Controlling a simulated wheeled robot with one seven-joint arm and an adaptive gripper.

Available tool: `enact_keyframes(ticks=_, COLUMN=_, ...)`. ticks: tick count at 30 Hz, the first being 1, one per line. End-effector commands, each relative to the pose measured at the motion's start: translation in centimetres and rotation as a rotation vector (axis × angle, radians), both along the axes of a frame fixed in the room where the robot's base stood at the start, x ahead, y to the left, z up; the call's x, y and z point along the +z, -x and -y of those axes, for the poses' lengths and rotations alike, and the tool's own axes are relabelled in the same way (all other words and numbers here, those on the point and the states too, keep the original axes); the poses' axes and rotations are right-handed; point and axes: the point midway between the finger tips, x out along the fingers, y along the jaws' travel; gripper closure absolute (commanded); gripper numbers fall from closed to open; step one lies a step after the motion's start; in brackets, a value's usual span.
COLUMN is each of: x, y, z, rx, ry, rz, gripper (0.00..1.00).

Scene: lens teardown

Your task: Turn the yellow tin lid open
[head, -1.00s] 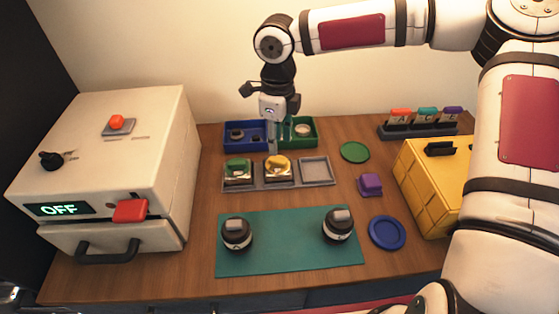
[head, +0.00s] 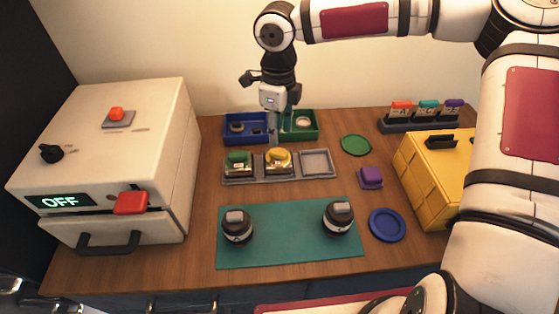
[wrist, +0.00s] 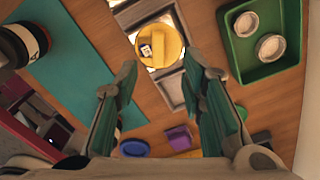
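The yellow tin lid (head: 278,155) is round with a raised bar across it. It tops a tin in the middle slot of a grey tray (head: 318,177). In the wrist view the lid (wrist: 174,38) shows from above, with a small pale label on it. My gripper (head: 273,140) points down above and just behind the tin. In the wrist view my gripper (wrist: 161,65) is open and empty. The lid appears just beyond the gap between its two fingertips, and I see no contact. The tin's body is mostly hidden under the lid.
A green-lidded tin (head: 238,161) stands left of the yellow one; the right slot is empty. Blue (head: 258,118) and green (head: 315,126) bins stand behind. A teal mat (head: 287,230) in front bears two dark lenses. A purple block (head: 371,177) and yellow case (head: 418,190) are right.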

Motion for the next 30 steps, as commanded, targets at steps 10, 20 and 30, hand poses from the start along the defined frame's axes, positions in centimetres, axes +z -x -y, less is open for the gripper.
enact_keyframes(ticks=10, x=1.7, y=0.0, z=0.0, rx=0.0, ry=-0.002, rz=0.001, gripper=0.63)
enact_keyframes(ticks=20, x=4.7, y=0.0, z=0.0, rx=0.0, ry=-0.001, rz=0.0, gripper=0.63)
enact_keyframes(ticks=30, x=6.0, y=0.0, z=0.0, rx=0.0, ry=0.0, rz=0.0, gripper=0.63)
